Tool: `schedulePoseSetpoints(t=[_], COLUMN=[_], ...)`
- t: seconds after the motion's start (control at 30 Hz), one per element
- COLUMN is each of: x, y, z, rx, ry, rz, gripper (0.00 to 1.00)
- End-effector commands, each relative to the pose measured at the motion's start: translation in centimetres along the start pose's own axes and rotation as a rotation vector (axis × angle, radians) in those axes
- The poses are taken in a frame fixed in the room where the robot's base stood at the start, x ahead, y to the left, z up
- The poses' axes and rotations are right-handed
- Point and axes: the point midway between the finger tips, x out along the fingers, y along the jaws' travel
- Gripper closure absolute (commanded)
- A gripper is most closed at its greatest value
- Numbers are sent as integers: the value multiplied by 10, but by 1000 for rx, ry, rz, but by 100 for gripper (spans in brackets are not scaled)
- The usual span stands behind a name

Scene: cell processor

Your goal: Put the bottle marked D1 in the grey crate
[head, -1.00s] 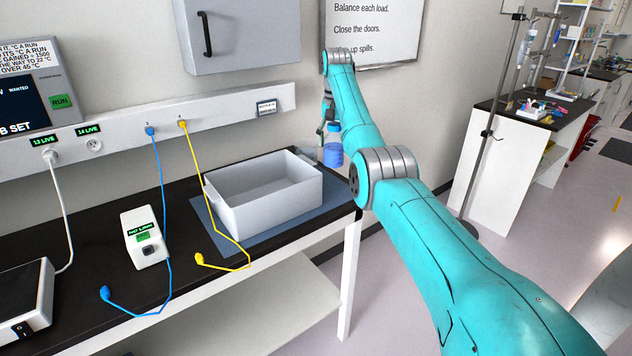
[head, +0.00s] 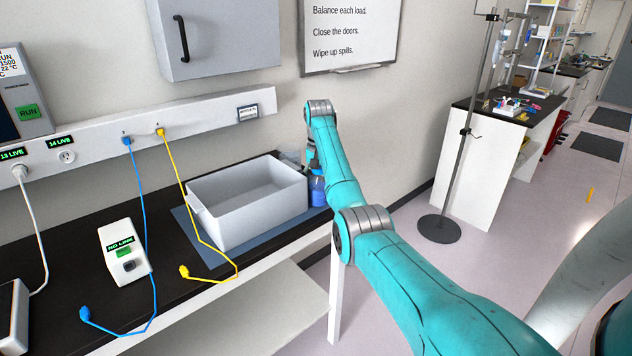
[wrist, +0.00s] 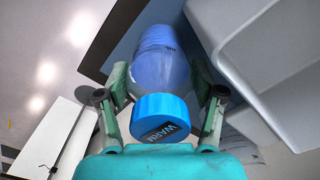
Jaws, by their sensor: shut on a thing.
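The grey crate (head: 250,221) stands on a blue mat at the bench's right end. It looks empty. A bottle of blue liquid (head: 318,193) is in my gripper (head: 313,168), just right of the crate and outside it, partly hidden by my arm. In the wrist view the bottle (wrist: 162,55) lies between the two fingers of my gripper (wrist: 163,100), with the crate's wall (wrist: 222,62) close on its right. Its blue cap reads "WARM". I cannot read a D1 mark. Whether the bottle touches the bench is unclear.
The blue mat (head: 205,252) lies under the crate. A yellow cable (head: 190,210) runs down in front of the crate's left side. A white "NO LINK" box (head: 123,250) and a blue cable (head: 147,210) are further left. A pole stand (head: 455,160) is right, beyond open floor.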

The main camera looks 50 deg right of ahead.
Motion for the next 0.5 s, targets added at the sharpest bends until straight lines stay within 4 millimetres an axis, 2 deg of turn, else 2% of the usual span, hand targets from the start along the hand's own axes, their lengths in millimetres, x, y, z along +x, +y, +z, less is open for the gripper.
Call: schedulePoseSetpoints(t=[0.3, 0.33, 0.37, 0.5], x=[2, 1, 1, 1], y=[0, 0, 0, 0], z=[0, 0, 0, 0], rx=[0, 0, 0, 0], ry=[1, 1, 1, 0], rz=[0, 0, 0, 0], gripper=[95, 25, 22, 22])
